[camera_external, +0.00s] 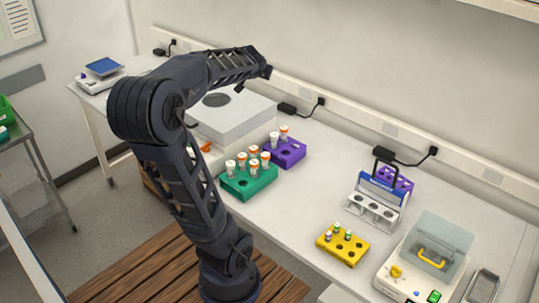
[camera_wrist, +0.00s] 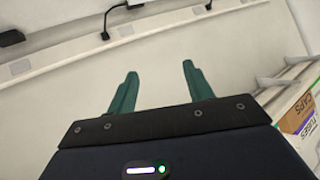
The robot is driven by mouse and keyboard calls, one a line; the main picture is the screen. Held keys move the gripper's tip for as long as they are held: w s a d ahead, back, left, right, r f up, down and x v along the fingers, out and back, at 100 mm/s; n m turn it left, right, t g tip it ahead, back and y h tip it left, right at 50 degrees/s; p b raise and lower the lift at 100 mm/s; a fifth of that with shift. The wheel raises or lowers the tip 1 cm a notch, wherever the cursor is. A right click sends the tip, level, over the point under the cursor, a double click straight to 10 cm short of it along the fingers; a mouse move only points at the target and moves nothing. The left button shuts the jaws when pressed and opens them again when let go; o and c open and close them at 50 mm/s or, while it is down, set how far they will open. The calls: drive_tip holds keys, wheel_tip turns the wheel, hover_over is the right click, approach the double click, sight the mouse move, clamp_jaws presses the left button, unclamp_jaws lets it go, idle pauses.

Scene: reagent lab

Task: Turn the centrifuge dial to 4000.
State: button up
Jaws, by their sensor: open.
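A white box-shaped machine (camera_external: 240,121) with a dark round window in its top stands on the bench behind my arm; it looks like the centrifuge. A small orange part (camera_external: 207,147) shows at its front, beside my arm; I cannot tell whether this is the dial, and no numbers are readable. My arm hides much of the machine's left and front. My gripper (camera_wrist: 159,72) is open and empty, its two green fingers apart in the wrist view. In the external view the arm's end is raised above the machine, towards the wall, touching nothing.
A green rack (camera_external: 247,185) and a purple rack (camera_external: 291,152) with orange-capped tubes stand right of the machine. Further right are a yellow rack (camera_external: 333,251), a grey tube holder (camera_external: 372,212) and a clear-lidded device (camera_external: 440,244) with a yellow knob.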

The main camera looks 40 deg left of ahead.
drive_tip(key=w+a+r+m+t+y, duration=0.1)
drive_tip(key=w+a, duration=0.2)
drive_tip(key=a, duration=0.5)
drive_tip(key=w+a+r+m+t, duration=0.1)
drive_tip(key=w+a, duration=0.3)
drive_tip(key=a, duration=0.4)
drive_tip(key=a+f+m+h, duration=0.2)
drive_tip(key=a+f, duration=0.3)
drive_tip(key=a, duration=0.5)
drive_tip(key=s+a+f+g+h, duration=0.1)
drive_tip(key=s+a+f+g, duration=0.1)
drive_tip(key=s+a+f, duration=0.2)
drive_tip(key=s+a+f+g+h, duration=0.2)
drive_tip(key=s+a+f+g, duration=0.1)
drive_tip(key=s+a+f, duration=0.1)
drive_tip(key=s+a+f+g+h, duration=0.1)
drive_tip(key=s+a+f+g, duration=0.2)
drive_tip(key=s+f, duration=0.3)
drive_tip(key=shift+s+a+f+m, duration=0.1)
drive_tip(key=shift+s+a+m, duration=0.2)
drive_tip(key=shift+s+a, duration=0.4)
drive_tip(key=s+a+f+n+g+h, duration=0.1)
drive_tip(key=s+a+f+g+h, duration=0.1)
drive_tip(key=s+g, duration=0.35)
drive_tip(key=shift+t, duration=0.95)
drive_tip(key=f, duration=0.3)
drive_tip(key=s+f, duration=0.1)
drive_tip(key=f, duration=0.6)
drive_tip(key=shift+s+f, duration=0.2)
drive_tip(key=shift+f, duration=0.15)
